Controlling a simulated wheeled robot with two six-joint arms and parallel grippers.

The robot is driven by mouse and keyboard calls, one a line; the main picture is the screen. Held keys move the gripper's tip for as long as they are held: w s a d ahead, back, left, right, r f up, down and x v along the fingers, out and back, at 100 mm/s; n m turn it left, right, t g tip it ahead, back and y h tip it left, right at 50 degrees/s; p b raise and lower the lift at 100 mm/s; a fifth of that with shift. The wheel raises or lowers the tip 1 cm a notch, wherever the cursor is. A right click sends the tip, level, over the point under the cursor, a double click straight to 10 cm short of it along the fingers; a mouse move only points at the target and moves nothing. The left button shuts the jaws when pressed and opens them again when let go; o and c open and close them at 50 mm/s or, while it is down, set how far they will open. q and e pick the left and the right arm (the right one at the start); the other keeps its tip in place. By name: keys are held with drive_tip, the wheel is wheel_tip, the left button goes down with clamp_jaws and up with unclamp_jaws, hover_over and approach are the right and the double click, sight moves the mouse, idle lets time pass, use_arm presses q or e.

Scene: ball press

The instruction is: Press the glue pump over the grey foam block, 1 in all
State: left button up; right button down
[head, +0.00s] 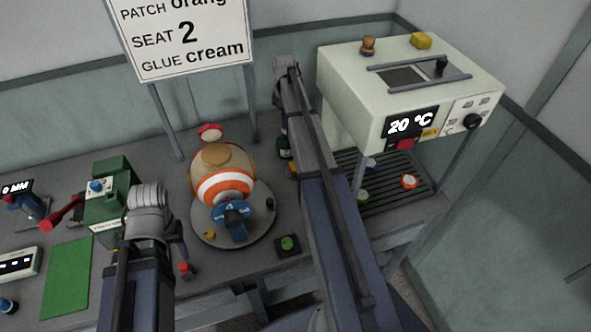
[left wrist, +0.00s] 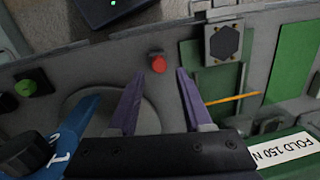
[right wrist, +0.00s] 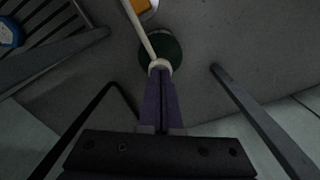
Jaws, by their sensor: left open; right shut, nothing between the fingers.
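The glue pump is a dark green round bottle (right wrist: 172,52) with a cream top (right wrist: 160,65) and a thin cream spout, in the right wrist view. My right gripper (right wrist: 160,72) is shut and empty, its fingertips right at the cream top; I cannot tell whether they touch. In the head view my right arm partly hides a dark bottle (head: 284,153). I cannot make out the grey foam block. My left gripper (left wrist: 159,82) is open and empty, near a red button (left wrist: 158,63) at the table's front; the button also shows in the head view (head: 184,269).
A patched ball (head: 224,188) sits on a round grey plate (head: 260,228) with a blue dial in front. A green press (head: 108,190) stands left. A pale heater (head: 360,85) reading 20 °C stands over a slatted rack (head: 385,195) at right. A sign (head: 185,35) stands behind.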

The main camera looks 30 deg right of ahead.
use_arm(q)
drive_tip(key=shift+r, duration=0.15)
use_arm(e)
drive_tip(key=shift+r, duration=0.15)
use_arm(q)
drive_tip(key=shift+r+p, duration=1.3)
drive_tip(key=shift+p, duration=0.2)
use_arm(e)
drive_tip(key=shift+r, duration=1.25)
use_arm(q)
drive_tip(key=shift+r, duration=0.1)
use_arm(e)
drive_tip(key=shift+r, duration=0.1)
use_arm(q)
wheel_tip(320, 180, up, 6)
drive_tip(key=p, duration=0.6)
use_arm(e)
wheel_tip(320, 180, up, 6)
drive_tip(key=shift+f, duration=0.1)
